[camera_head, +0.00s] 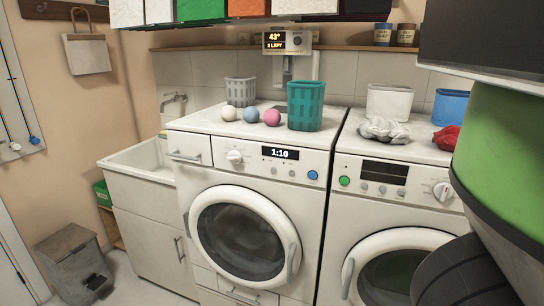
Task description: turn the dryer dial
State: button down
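Two white front-loading machines stand side by side. A green button (344,181) and a dark, blank display (384,171) sit left of that dial. The left machine (195,190) has a drawer, its own white dial (234,157), a display reading 1:10 and a blue button. Large green and black parts of my arm fill the right edge, close to the dryer dial in the picture. My gripper is not in view.
Grey cloth (385,130), red cloth (445,138), a white bin (389,102) and a blue bin (450,107) are on the dryer. A sink (140,160) stands left.

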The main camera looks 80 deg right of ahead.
aim_at(233, 155)
jog(key=z, duration=1.4)
